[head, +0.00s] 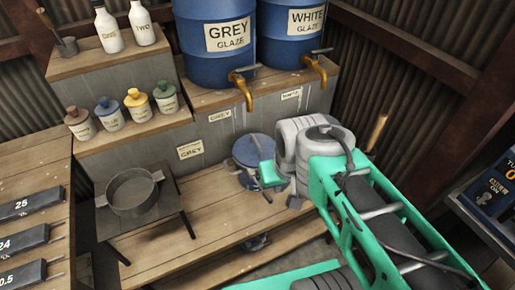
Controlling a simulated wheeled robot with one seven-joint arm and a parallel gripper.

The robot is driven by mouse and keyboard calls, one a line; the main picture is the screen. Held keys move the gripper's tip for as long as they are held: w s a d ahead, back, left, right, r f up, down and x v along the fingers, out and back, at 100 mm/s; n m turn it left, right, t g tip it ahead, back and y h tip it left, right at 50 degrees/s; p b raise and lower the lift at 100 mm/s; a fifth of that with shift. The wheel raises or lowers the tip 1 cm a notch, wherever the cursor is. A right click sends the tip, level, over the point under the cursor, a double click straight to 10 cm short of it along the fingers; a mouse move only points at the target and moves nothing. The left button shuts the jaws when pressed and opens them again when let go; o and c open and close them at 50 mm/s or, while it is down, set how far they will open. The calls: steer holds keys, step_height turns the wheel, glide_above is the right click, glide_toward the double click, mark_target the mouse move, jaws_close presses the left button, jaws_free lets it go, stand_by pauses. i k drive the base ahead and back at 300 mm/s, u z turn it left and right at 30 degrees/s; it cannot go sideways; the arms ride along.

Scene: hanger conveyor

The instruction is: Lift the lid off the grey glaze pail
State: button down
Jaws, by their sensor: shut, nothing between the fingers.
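A small blue-grey pail (247,168) stands on the low wooden bench below the grey barrel's tap. Its blue top (255,149) looks like a lid in place; no label shows on the side I see. My gripper (267,196) is at the pail's right front side, overlapping it in the picture. The gripper is shut and empty. My wrist covers the area to the right of the pail, and I cannot tell whether the fingers touch it.
Blue barrels marked GREY GLAZE (214,60) and WHITE GLAZE (290,45) stand behind, their brass taps (242,90) jutting forward. A sieve (132,192) sits on a stool at left. Several small jars (110,113) line a step.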

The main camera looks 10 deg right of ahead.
mark_target(249, 150)
steer(key=u, duration=3.7)
steer(key=k, duration=1)
steer(key=z, duration=0.1)
